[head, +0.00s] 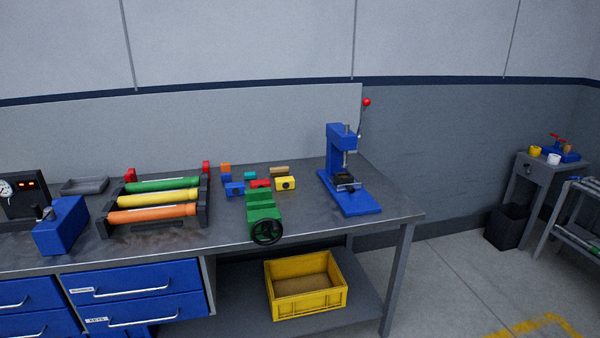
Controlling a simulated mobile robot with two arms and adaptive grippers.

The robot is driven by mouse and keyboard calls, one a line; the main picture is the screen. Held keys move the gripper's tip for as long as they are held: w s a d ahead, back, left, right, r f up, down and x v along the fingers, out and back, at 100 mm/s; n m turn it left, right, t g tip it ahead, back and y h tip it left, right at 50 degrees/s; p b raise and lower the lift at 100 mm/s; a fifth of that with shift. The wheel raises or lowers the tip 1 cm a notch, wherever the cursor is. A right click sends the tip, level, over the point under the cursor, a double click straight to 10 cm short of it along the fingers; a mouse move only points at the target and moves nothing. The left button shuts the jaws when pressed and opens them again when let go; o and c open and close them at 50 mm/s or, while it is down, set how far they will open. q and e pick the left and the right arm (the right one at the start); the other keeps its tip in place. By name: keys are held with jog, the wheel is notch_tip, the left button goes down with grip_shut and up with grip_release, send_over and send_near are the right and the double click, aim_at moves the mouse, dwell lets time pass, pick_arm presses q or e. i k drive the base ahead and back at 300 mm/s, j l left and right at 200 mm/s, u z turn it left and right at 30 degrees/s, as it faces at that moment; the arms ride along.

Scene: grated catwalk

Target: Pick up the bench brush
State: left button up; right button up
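I cannot make out a bench brush anywhere in the head view. The grey metal workbench (390,222) runs from the left edge to the middle of the view. Neither of my grippers shows in this view.
On the bench stand a roller rack (205,212), a green vise (262,208), small coloured blocks (286,184), a blue press (340,150), a blue box (62,228) and a grey tray (85,187). A yellow crate (300,308) sits below.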

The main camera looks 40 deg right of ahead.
aim_at(280, 171)
jog(key=z, duration=5.65)
jog(key=u, duration=4.45)
jog(key=i+l+u, duration=0.2)
jog(key=u, duration=0.15)
jog(key=i+l+u, duration=0.35)
jog(key=k+j, duration=0.05)
jog(key=j, duration=0.05)
